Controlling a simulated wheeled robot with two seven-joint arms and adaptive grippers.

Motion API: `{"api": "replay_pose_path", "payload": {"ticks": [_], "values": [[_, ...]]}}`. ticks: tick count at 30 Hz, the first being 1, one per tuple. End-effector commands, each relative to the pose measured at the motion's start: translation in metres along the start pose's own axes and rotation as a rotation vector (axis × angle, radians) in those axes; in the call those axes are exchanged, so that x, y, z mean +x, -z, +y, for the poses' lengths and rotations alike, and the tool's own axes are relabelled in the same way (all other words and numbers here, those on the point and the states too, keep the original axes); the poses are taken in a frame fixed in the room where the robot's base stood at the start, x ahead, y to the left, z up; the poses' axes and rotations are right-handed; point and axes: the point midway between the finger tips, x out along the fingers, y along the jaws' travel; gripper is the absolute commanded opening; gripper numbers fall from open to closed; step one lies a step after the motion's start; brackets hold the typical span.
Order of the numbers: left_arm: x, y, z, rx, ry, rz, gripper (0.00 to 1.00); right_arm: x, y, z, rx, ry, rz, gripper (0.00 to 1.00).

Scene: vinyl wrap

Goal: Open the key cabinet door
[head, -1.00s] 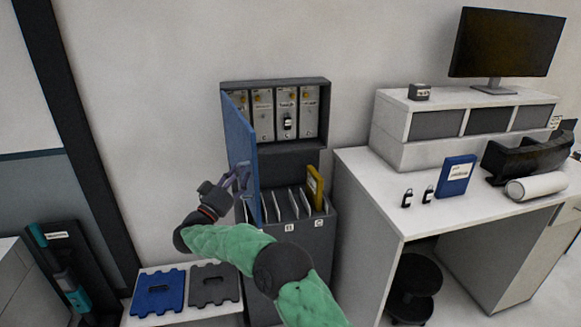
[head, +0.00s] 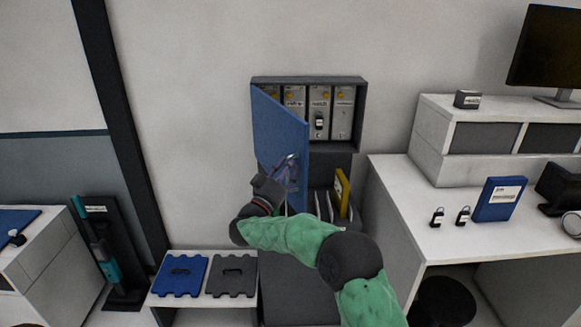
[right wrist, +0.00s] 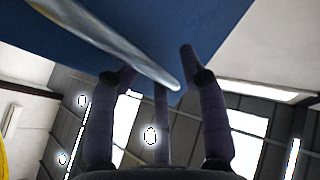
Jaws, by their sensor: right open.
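The key cabinet (head: 360,110) is a dark box on the wall at the middle of the head view. Its blue door (head: 276,125) is hinged on the left and stands well open, swung out toward me. Several grey panels with yellow marks show inside. My right gripper (head: 287,168) is open at the handle on the door's outer face. In the right wrist view, the metal handle bar (right wrist: 125,58) slants across between the spread fingers of the gripper (right wrist: 155,70), close under the blue door (right wrist: 210,20). I cannot tell whether the fingers touch the bar. My left gripper is out of view.
A dark sorter (head: 362,225) with a yellow folder (head: 342,185) stands below the cabinet. A white desk (head: 410,215) with padlocks and a blue box (head: 499,199) is at the right. A low white bench (head: 210,300) with blue and grey plates is at the left.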

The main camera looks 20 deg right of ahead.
Motion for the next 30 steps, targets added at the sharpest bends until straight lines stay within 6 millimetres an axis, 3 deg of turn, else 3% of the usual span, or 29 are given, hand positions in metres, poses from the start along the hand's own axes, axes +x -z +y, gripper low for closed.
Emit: {"api": "replay_pose_path", "payload": {"ticks": [30], "values": [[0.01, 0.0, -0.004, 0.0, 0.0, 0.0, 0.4, -0.04, -0.006, -0.034, 0.0, 0.002, 0.0, 0.44]]}}
